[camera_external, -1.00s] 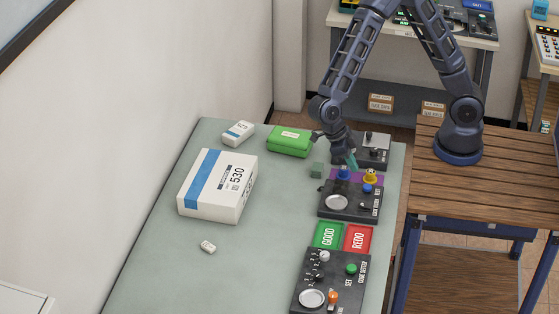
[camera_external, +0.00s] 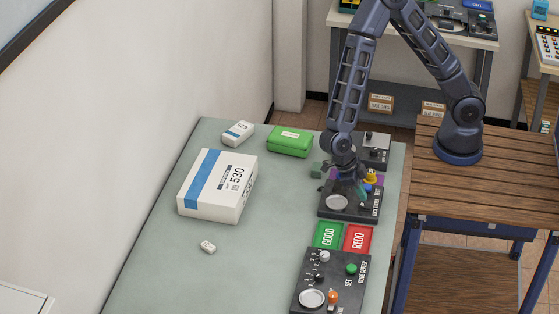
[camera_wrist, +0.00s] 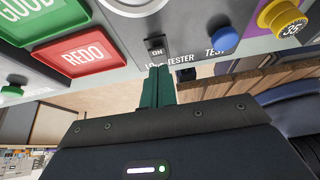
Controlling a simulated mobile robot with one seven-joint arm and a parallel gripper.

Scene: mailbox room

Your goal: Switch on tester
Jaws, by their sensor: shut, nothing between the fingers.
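The tester is a dark box (camera_external: 346,213) on the right side of the table, with a round silver plate on top. In the wrist view its front panel (camera_wrist: 190,22) shows a small black switch (camera_wrist: 156,46) marked ON, the word TESTER and a blue TEST button (camera_wrist: 224,40). My gripper (camera_wrist: 157,72) is shut and empty, with its green fingertips just below the switch in the picture. I cannot tell whether they touch it. In the external view my gripper (camera_external: 360,190) is over the tester's right part and hides some of it.
GOOD (camera_external: 328,235) and REDO (camera_external: 358,238) pads lie in front of the tester, then another dark control box (camera_external: 325,268). A yellow knob marked 35 (camera_wrist: 282,18) is beside the tester. A large white box (camera_external: 217,186) and green case (camera_external: 290,141) stand left.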

